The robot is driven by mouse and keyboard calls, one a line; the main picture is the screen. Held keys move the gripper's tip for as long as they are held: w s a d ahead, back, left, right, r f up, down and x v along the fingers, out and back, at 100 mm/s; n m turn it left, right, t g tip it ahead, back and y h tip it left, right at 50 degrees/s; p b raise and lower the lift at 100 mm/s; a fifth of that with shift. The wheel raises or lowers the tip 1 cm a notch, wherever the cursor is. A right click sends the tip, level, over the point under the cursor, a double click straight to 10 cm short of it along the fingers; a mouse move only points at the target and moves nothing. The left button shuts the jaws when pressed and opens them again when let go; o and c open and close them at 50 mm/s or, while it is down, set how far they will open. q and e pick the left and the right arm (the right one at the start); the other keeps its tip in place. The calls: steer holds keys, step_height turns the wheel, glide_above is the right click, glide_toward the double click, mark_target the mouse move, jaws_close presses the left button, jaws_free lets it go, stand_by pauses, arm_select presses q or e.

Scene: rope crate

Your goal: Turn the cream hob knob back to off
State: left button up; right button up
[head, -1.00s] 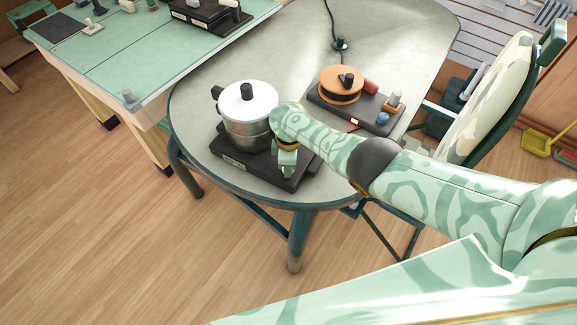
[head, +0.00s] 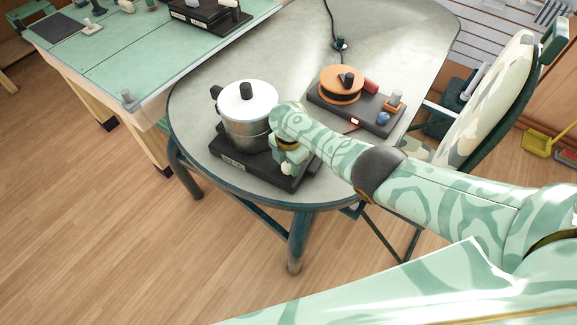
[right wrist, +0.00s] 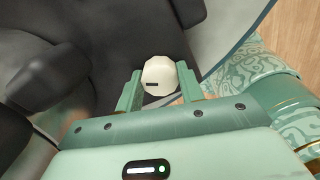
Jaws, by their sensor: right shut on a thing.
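The cream knob (right wrist: 159,74) sits on the dark hob and shows between my right gripper's fingers in the right wrist view. It has a short dark mark on its face, towards the left of its lower part. My right gripper (right wrist: 160,88) is shut on the knob, one green finger at each side. In the head view the right gripper (head: 287,163) points down at the right front of the black hob (head: 240,167), and a bit of cream shows at its tip. A steel pot (head: 244,132) with a white lid stands on the hob. My left gripper is out of view.
A second dark unit (head: 362,112) with an orange-topped round piece (head: 341,92) and small parts stands behind on the grey table (head: 200,80). The pot is close to my right gripper's left. The table's rounded front edge is near the hob.

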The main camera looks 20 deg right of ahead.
steer(key=shift+s+f, duration=0.1)
steer(key=shift+f, duration=0.05)
steer(key=n, duration=0.3)
steer(key=shift+f, duration=0.1)
steer(key=n, duration=0.4)
steer(key=shift+b, duration=0.4)
steer(key=shift+s, duration=0.1)
steer(key=o, duration=1)
steer(key=shift+c, duration=0.2)
